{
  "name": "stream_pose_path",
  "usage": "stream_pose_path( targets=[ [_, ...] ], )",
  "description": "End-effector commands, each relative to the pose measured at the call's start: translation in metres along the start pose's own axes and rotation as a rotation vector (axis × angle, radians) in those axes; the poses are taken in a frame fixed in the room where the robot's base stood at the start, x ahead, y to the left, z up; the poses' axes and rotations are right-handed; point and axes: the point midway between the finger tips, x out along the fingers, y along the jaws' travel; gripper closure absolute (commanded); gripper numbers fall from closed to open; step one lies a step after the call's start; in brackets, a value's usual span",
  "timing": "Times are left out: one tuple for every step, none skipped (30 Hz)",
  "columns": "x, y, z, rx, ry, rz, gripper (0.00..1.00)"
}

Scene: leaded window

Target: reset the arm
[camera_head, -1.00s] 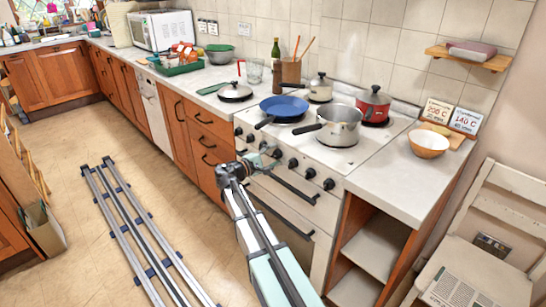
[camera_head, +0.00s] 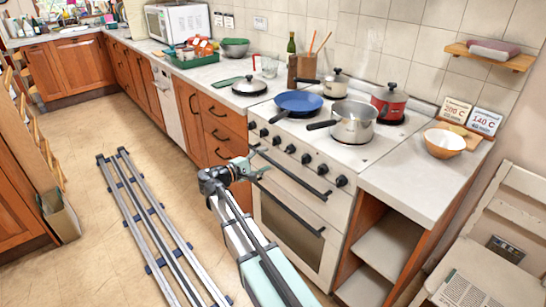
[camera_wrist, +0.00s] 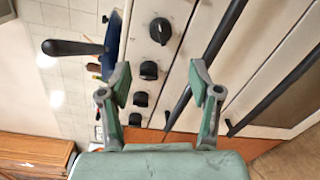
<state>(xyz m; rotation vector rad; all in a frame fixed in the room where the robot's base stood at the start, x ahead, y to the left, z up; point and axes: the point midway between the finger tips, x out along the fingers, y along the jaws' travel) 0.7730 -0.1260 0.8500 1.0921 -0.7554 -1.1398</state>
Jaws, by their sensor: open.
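My gripper (camera_head: 258,164) is at the front of the white stove (camera_head: 292,228), near its control knobs and upper oven handle. In the wrist view my gripper (camera_wrist: 160,80) has its two green fingers spread apart with nothing between them. The stove front with several black knobs (camera_wrist: 149,70) and a dark handle lies beyond the fingers. Whether a finger touches the stove is hard to tell in the head view.
A blue pan (camera_head: 298,103), a steel pot (camera_head: 353,124) and a red pot (camera_head: 389,102) stand on the stove top. A white chair (camera_head: 490,240) is at the right. Rails (camera_head: 150,220) run along the floor, with bare floor around them.

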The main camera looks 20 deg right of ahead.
Motion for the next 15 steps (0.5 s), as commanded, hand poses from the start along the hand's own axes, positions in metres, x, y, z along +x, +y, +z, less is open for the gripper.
stream_pose_path(
  targets=[
    [-0.0052, 0.0, 0.0002, 0.0, 0.001, 0.0, 0.37],
    [-0.0074, 0.0, 0.0003, 0.0, 0.0, 0.0, 0.37],
    [-0.0096, 0.0, 0.0002, 0.0, 0.0, 0.0, 0.37],
    [-0.0108, 0.0, 0.0003, 0.0, 0.0, 0.0, 0.37],
    [-0.0116, 0.0, 0.0003, 0.0, 0.0, 0.0, 0.37],
    [-0.0123, 0.0, 0.0003, 0.0, -0.001, 0.0, 0.37],
    [-0.0125, 0.0, 0.0002, 0.0, -0.001, 0.0, 0.37],
    [-0.0126, 0.0, 0.0002, 0.0, -0.001, 0.0, 0.37],
    [-0.0125, 0.0, 0.0003, 0.0, -0.001, 0.0, 0.37],
    [-0.0125, 0.0, 0.0002, 0.0, -0.001, 0.0, 0.37],
    [-0.0124, 0.0, 0.0002, 0.0, -0.001, 0.0, 0.37],
    [-0.0123, 0.0, 0.0002, 0.0, -0.001, 0.0, 0.37],
    [-0.0123, 0.0, 0.0002, 0.0, -0.001, 0.0, 0.37],
    [-0.0123, 0.0, 0.0002, 0.0, -0.001, 0.0, 0.37],
    [-0.0122, 0.0, 0.0002, 0.0, -0.001, 0.0, 0.37]
  ],
)
